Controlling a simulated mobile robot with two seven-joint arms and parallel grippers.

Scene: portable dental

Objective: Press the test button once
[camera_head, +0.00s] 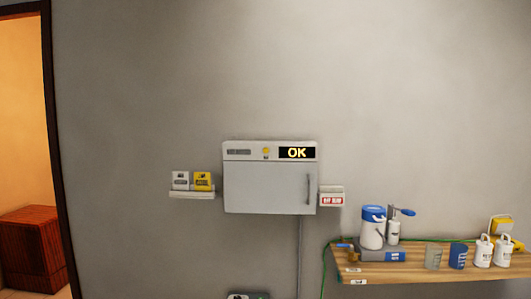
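A light grey wall cabinet (268,185) hangs in the middle of the view, with its door shut and a vertical handle on the right of the door. Its top strip carries a small round yellow button (266,150) with a tiny mark below it. Nothing is touching the button. Neither of my grippers shows in the head view.
A small ledge (191,194) with a white and a yellow card is left of the cabinet; a small red-and-white labelled holder (331,198) is right. A wooden shelf (400,270) at lower right holds a blue-and-white jug (372,230), cups and other items. A doorway is at far left.

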